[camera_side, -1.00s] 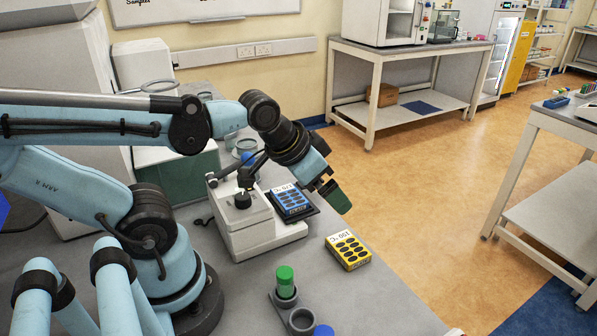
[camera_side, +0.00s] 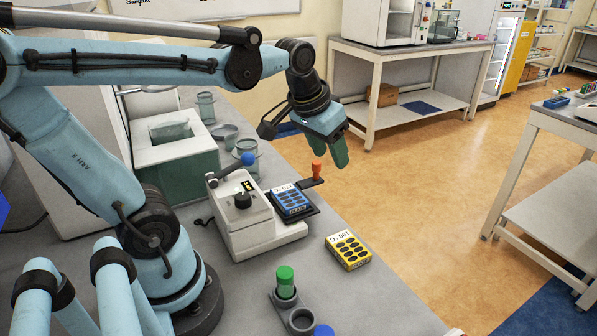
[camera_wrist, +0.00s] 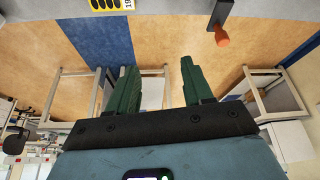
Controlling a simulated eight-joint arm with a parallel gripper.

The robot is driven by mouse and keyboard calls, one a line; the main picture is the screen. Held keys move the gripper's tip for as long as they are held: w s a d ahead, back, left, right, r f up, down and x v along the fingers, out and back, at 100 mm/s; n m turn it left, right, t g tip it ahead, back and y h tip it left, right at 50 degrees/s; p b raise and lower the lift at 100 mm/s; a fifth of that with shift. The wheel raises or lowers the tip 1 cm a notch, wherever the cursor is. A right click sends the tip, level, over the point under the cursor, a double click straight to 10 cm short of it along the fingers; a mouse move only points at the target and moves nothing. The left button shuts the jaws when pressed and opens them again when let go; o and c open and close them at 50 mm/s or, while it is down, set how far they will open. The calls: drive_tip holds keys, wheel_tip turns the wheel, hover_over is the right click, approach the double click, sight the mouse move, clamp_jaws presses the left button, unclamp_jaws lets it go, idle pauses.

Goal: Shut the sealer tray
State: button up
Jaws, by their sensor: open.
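The white sealer (camera_side: 262,236) stands on the grey bench with a blue-knobbed lever on top. Its dark tray (camera_side: 313,211) sticks out on the right and carries a blue blister pack (camera_side: 290,199). A dark arm with an orange knob (camera_side: 317,170) reaches out at the tray's far corner. The knob also shows in the wrist view (camera_wrist: 222,37). My gripper (camera_side: 341,160) is above and just beyond the knob, apart from it in the picture. In the wrist view its green fingers (camera_wrist: 157,75) are apart with nothing between them, and the knob is right of them.
A yellow blister pack (camera_side: 348,250) lies near the bench edge, in front of the tray. A holder with a green-capped vial (camera_side: 285,282) stands nearer. Behind the sealer are a green-and-white box (camera_side: 175,150) and several glass vessels (camera_side: 206,107). Open floor lies beyond the bench edge.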

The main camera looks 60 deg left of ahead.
drive_tip(key=w+a+r+n+g, duration=0.2)
drive_tip(key=w+a, duration=0.2)
drive_tip(key=a, duration=0.2)
drive_tip(key=n+g, duration=0.2)
drive_tip(key=g, duration=0.1)
hover_over(317, 162)
drive_tip(key=shift+h, duration=0.3)
wheel_tip(317, 162, down, 13)
drive_tip(key=shift+a+r, duration=0.1)
drive_tip(key=shift+r, duration=0.1)
drive_tip(key=shift+c, duration=0.5)
clamp_jaws()
